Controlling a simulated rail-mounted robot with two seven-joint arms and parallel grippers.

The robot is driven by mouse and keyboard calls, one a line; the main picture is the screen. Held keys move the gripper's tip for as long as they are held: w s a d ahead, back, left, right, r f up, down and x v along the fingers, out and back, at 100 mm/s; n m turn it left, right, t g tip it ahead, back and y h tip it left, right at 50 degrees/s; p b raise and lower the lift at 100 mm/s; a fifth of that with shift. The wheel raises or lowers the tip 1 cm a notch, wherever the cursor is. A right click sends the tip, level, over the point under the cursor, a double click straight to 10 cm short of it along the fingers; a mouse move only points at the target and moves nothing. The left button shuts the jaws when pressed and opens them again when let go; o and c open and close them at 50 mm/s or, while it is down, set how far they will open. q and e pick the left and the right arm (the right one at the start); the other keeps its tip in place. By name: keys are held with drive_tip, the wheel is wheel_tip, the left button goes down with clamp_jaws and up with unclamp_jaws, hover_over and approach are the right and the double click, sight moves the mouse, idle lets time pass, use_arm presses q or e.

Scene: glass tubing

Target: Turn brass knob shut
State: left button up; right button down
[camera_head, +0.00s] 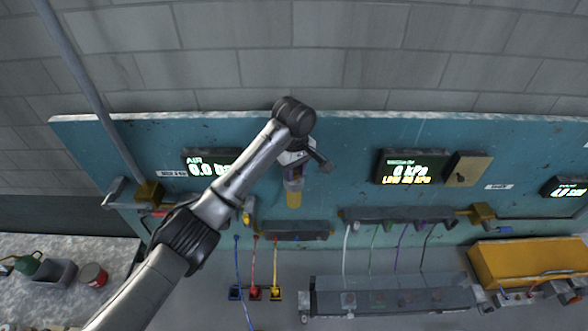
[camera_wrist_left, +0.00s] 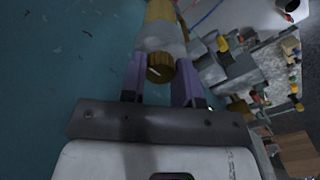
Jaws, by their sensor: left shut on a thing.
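My left gripper (camera_head: 296,170) is in front of the blue-green panel (camera_head: 345,150), left of its middle. In the left wrist view its two purple fingers (camera_wrist_left: 160,72) stand on either side of a round brass knob (camera_wrist_left: 161,68), shut on it. The knob's dark end face points toward the camera. A pale cylinder (camera_wrist_left: 160,38) and another brass part (camera_wrist_left: 160,10) lie in line behind the knob. In the head view the gripper hides the knob, and a yellow cylindrical part (camera_head: 293,198) shows just below it. My right gripper is in neither view.
A display (camera_head: 212,163) reading AIR 0.0 is left of the gripper. Another display (camera_head: 412,167) reads 0 kPa. Dark blocks with coloured tubes (camera_head: 295,230) sit below. A yellow box (camera_head: 530,262) is at right. A red can (camera_head: 93,275) stands at lower left.

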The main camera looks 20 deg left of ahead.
use_arm(q)
drive_tip(key=o, duration=0.9)
drive_tip(key=shift+r, duration=0.1)
wheel_tip(320, 180, up, 14)
drive_tip(key=shift+f, duration=0.15)
idle(0.7)
